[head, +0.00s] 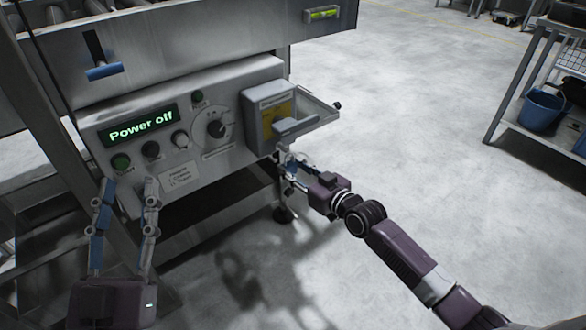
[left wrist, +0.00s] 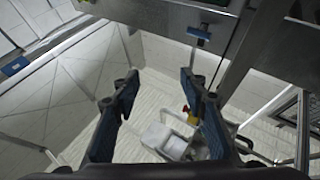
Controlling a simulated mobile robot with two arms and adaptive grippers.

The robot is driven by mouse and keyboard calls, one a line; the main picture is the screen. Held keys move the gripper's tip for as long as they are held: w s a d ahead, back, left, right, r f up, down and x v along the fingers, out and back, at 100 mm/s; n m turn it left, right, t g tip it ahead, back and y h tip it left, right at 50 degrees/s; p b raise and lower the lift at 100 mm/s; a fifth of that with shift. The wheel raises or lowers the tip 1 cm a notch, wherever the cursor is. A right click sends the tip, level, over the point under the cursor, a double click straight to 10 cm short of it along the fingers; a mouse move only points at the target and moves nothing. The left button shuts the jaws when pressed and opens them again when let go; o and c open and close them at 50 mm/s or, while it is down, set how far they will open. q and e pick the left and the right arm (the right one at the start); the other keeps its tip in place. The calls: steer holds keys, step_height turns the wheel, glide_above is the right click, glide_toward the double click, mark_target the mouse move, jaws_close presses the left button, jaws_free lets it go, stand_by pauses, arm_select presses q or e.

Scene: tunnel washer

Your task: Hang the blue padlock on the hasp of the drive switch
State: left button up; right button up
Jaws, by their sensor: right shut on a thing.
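The control panel (head: 185,140) has a grey box (head: 254,122) with a yellow plate (head: 272,120) and a grey handle (head: 295,127) at its right end; it looks like the drive switch. I cannot make out the hasp. My right gripper (head: 288,172) is just below this box, shut on a small bluish thing (head: 299,160), which looks like the blue padlock, partly hidden by the fingers. I cannot tell whether it touches the panel. My left gripper (head: 130,186) is open and empty in front of the panel's left part; its spread fingers also show in the left wrist view (left wrist: 160,90).
A small metal tray (head: 322,116) juts out right of the grey box. A display (head: 143,124) reads "Power off", beside knobs and a round dial (head: 217,128). A rack with a blue bucket (head: 541,108) stands far right. The floor between is clear.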

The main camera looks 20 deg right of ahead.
steer(key=shift+r, duration=0.4)
steer(key=shift+r+p, duration=0.5)
steer(key=shift+p, duration=0.15)
steer(key=shift+r+p, duration=0.3)
steer(key=shift+r, duration=0.1)
arm_select(q)
step_height(320, 180, down, 10)
steer(key=w+g+y, duration=0.2)
steer(key=g, duration=0.3)
arm_select(e)
steer(key=shift+w+a+f+b, duration=0.1)
steer(key=shift+w+a+b, duration=0.1)
steer(key=shift+w+b, duration=0.35)
steer(key=shift+w+a+f+b, duration=0.15)
steer(key=shift+w+f+b, duration=0.2)
steer(key=shift+w, duration=0.05)
arm_select(q)
step_height(320, 180, up, 11)
steer(key=s+t+h, duration=0.2)
steer(key=t, duration=0.3)
steer(key=shift+s+t, duration=0.25)
steer(key=shift+t, duration=0.05)
arm_select(e)
steer(key=shift+w+a+f, duration=0.1)
steer(key=shift+w+f, duration=0.15)
steer(key=shift+f, duration=0.05)
arm_select(q)
steer(key=shift+f, duration=0.1)
